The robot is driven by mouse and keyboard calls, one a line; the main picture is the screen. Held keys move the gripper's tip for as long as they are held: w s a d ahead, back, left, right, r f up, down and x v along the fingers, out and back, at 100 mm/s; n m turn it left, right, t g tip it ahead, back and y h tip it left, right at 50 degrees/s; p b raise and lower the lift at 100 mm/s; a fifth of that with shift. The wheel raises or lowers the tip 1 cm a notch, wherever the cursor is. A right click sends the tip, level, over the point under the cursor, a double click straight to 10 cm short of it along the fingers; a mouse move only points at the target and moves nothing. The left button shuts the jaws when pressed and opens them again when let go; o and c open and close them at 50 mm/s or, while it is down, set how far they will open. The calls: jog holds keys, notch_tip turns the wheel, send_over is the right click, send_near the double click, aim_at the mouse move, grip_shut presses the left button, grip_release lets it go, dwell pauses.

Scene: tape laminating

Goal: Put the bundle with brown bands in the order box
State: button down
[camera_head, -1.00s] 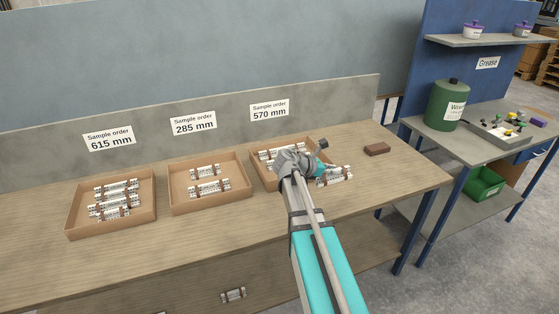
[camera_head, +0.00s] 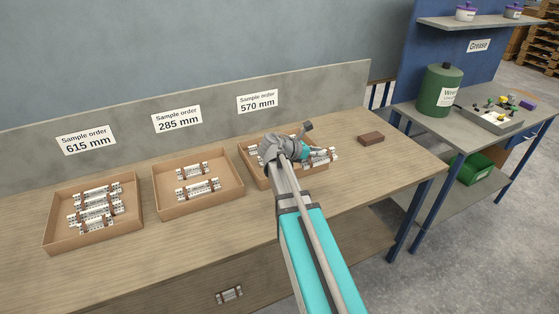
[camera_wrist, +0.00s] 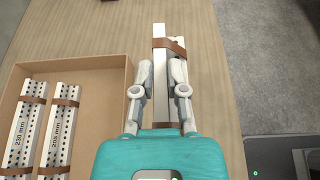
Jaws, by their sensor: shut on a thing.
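My gripper (camera_wrist: 161,75) is shut on a pale bundle (camera_wrist: 168,50) with brown bands. In the head view the bundle (camera_head: 325,156) shows beside my gripper (camera_head: 308,152), at the right end of the 570 mm order box (camera_head: 253,172). In the wrist view the bundle is right of this box (camera_wrist: 128,85), over the table; its height is unclear. Two banded bundles (camera_wrist: 24,125) (camera_wrist: 60,130) lie in the box there. My arm hides part of the box in the head view. The 285 mm box (camera_head: 200,209) and the 615 mm box (camera_head: 95,243) hold banded bundles too.
A brown block (camera_head: 370,139) lies on the table (camera_head: 375,175) right of the boxes. A back panel with order signs (camera_head: 257,101) stands behind them. Another bench with a green canister (camera_head: 438,92) is at the right. Another banded bundle (camera_head: 229,294) shows lower down.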

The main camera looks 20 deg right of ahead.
aim_at(302, 164)
jog(key=shift+a, duration=0.1)
jog(key=a, duration=0.2)
jog(key=s+a, duration=0.1)
jog(key=a, duration=0.3)
jog(key=shift+s+a+r+p, duration=0.15)
jog(key=shift+s+r+p, duration=0.05)
jog(key=shift+r+p, duration=0.2)
jog(key=shift+w, duration=0.1)
jog(key=w+f+b, duration=0.3)
jog(key=w, duration=0.1)
jog(key=w+d+f+b, duration=0.1)
jog(key=w+f+b, duration=0.2)
jog(key=w, duration=0.1)
jog(key=w+d+f+b, duration=0.1)
jog(key=w+f+b, duration=0.2)
jog(key=w, duration=0.2)
jog(key=shift+f, duration=0.15)
